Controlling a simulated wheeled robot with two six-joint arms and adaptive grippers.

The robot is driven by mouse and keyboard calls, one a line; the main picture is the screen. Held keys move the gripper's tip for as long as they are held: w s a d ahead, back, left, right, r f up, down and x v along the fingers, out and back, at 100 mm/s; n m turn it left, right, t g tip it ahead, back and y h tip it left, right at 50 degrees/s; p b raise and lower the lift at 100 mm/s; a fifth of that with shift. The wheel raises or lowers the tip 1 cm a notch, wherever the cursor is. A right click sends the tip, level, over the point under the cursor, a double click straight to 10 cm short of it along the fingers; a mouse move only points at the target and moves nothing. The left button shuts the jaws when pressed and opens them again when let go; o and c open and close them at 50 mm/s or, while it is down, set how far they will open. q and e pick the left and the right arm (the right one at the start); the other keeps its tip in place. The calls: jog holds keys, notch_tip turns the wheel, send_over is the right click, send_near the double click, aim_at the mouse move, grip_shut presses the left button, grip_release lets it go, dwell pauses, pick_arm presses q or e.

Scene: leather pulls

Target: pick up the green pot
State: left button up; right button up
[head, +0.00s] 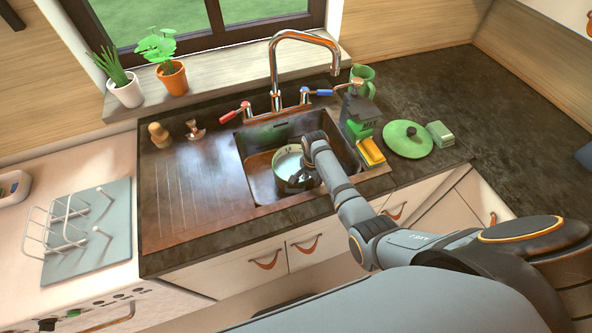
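The green pot (287,157) stands in the sink basin, its pale inside and rim showing. My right gripper (299,179) reaches down into the sink at the pot's right front side. Its dark fingers overlap the pot's near rim, and the gripper and wrist hide part of the pot. I cannot tell whether the fingers are closed on the rim. My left gripper is out of view.
The sink (258,196) has walls around the pot, and a chrome faucet (275,75) rises behind it. A yellow sponge (370,151) and a green lid (407,139) lie to the right. The drainboard (190,190) on the left is mostly clear.

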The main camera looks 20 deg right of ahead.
grip_shut()
dwell(0.3)
jog(key=shift+w+r, duration=0.1)
jog(key=shift+w, duration=0.05)
jog(key=shift+r, duration=0.1)
dwell(0.3)
jog(key=shift+w+r, duration=0.1)
jog(key=shift+r, duration=4.75)
